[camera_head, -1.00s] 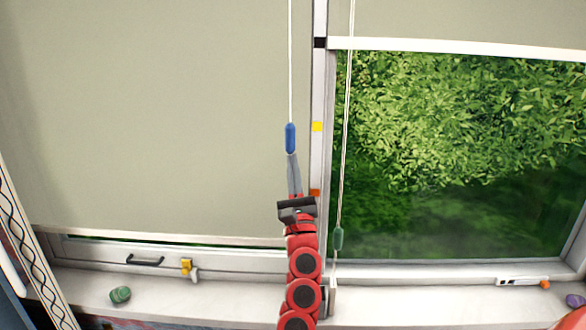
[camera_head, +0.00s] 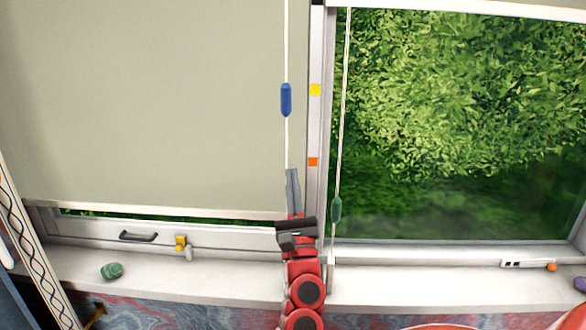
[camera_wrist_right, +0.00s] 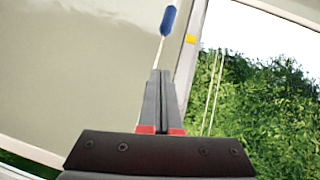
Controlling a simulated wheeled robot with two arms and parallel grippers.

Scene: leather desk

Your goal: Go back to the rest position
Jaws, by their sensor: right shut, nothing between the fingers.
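My right gripper (camera_head: 292,172) is shut and empty, pointing up in front of the window frame. Its closed fingers also show in the right wrist view (camera_wrist_right: 160,75). A blue cord handle (camera_head: 286,100) hangs on a white cord above the fingertips, apart from them; it also shows in the right wrist view (camera_wrist_right: 168,20). The cord runs on down behind or beside the fingers; I cannot tell which. My left gripper is not in view.
The left blind (camera_head: 150,100) is almost fully down; the right window (camera_head: 460,130) is mostly uncovered. A green cord handle (camera_head: 336,209) hangs right of my arm. The white sill (camera_head: 420,285) holds a green stone (camera_head: 111,271) at left and small items at right.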

